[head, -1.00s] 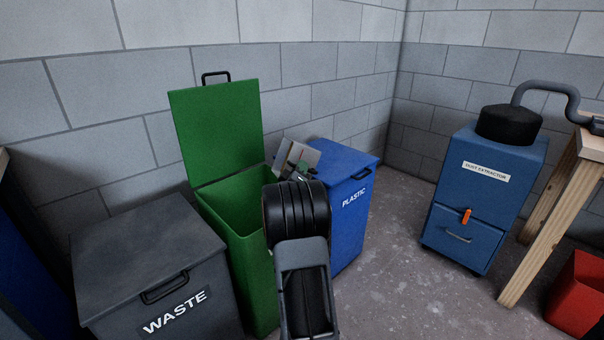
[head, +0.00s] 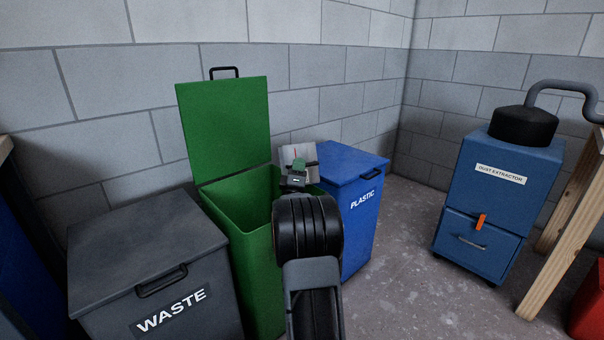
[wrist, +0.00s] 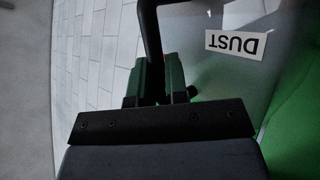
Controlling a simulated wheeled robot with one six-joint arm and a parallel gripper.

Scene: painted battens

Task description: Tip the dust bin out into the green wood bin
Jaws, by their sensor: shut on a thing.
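The green wood bin (head: 262,300) stands against the wall with its green lid (head: 225,130) swung up and its mouth open. The dust bin is a pale grey container (head: 291,152), mostly hidden behind my arm in the head view. In the wrist view the dust bin (wrist: 225,75) carries a "DUST" label, and green shows behind and below it. My gripper (wrist: 160,80) is shut on the dust bin's black handle (wrist: 150,25). In the head view my gripper (head: 298,170) is at the right side of the green bin's mouth. The dust bin's contents are hidden.
A dark grey waste bin (head: 130,240) stands left of the green bin, lid shut. A blue plastic bin (head: 358,220) stands close on its right, lid shut. A blue dust extractor (head: 495,200) and a wooden bench leg (head: 560,240) are further right. Floor between is clear.

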